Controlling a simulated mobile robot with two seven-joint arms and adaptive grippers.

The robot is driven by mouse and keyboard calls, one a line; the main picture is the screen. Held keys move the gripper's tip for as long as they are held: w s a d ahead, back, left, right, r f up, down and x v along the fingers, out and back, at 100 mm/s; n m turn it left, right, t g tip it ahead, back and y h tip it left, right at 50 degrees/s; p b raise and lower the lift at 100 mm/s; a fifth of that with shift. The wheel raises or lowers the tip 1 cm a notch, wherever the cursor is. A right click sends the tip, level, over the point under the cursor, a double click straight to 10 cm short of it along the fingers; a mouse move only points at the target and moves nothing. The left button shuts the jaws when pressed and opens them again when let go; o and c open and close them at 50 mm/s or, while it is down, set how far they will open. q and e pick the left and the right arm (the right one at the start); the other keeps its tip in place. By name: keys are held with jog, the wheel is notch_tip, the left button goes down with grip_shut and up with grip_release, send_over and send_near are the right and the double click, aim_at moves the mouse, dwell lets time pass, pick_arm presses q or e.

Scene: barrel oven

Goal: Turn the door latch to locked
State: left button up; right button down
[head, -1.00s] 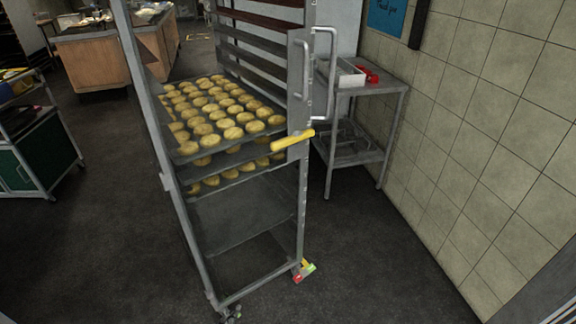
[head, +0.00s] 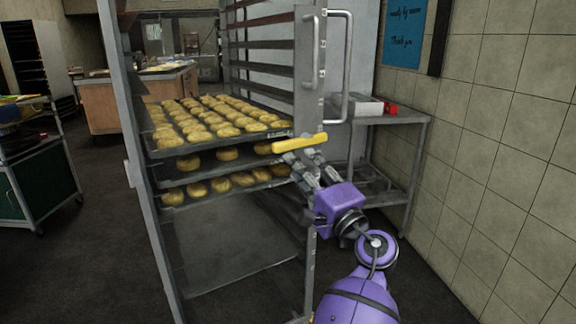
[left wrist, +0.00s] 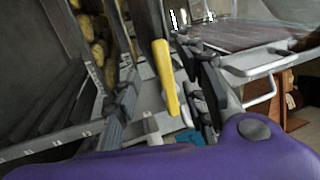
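The latch is a yellow handle (head: 299,143) on the front right post of the metal rack. It lies nearly level and juts left across the rack's opening in the head view. My left gripper (head: 299,165) is just below the handle, with its fingers pointing up toward it. In the left wrist view the yellow handle (left wrist: 165,75) shows between the spread fingers of the left gripper (left wrist: 160,90), which look apart from it. The left gripper is open and holds nothing. My right gripper is in neither view.
The rack holds trays of round baked goods (head: 205,125). A vertical grab handle (head: 338,65) rises above the latch. A metal side table (head: 385,117) with a white tray stands right of the rack. The tiled wall (head: 500,120) bounds the right side.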

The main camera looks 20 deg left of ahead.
aim_at(283, 150)
pick_arm(q)
jog(key=x, duration=0.7)
jog(key=shift+w+a+r, duration=0.1)
jog(key=shift+a+r, duration=0.05)
jog(key=shift+a, duration=0.05)
grip_shut()
